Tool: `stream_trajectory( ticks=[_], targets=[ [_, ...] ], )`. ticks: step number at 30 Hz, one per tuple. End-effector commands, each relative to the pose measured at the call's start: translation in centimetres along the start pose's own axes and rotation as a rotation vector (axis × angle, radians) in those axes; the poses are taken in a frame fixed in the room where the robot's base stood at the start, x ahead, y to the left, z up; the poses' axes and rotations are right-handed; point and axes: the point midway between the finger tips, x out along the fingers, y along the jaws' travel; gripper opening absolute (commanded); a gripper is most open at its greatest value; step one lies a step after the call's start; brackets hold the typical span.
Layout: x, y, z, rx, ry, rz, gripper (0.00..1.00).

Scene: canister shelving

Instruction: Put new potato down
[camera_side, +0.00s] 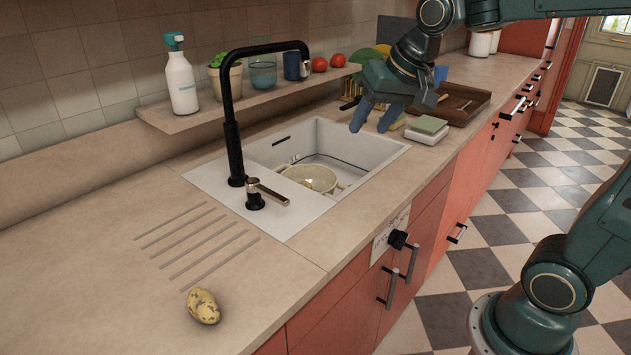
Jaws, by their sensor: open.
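A yellowish potato with dark spots (203,306) lies on the countertop at the front left, just below the drainage grooves. A small yellowish piece (308,183) shows inside a cream colander (297,172) in the sink; I cannot tell what it is. My gripper (372,122) is above the sink's far right corner, with its blue fingers pointing down. It is open, with nothing visible between the fingers, and well apart from the potato on the counter.
The white sink (390,152) has a tall black faucet (233,140) on its left side. A shelf (165,122) behind holds a spray bottle (181,82), a plant pot, cups and tomatoes. Sponges (427,128) and a brown tray (478,92) stand right of my gripper. The left counter is mostly clear.

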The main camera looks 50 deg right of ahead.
Motion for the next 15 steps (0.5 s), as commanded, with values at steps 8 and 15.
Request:
stream_trajectory(
  ticks=[8, 15],
  targets=[
    [-3.1, 1.5, 7.1, -0.208, 0.011, -0.01, 0.45],
    [-4.1, 3.3, 12.7, -0.372, 0.016, -0.016, 0.45]
  ],
)
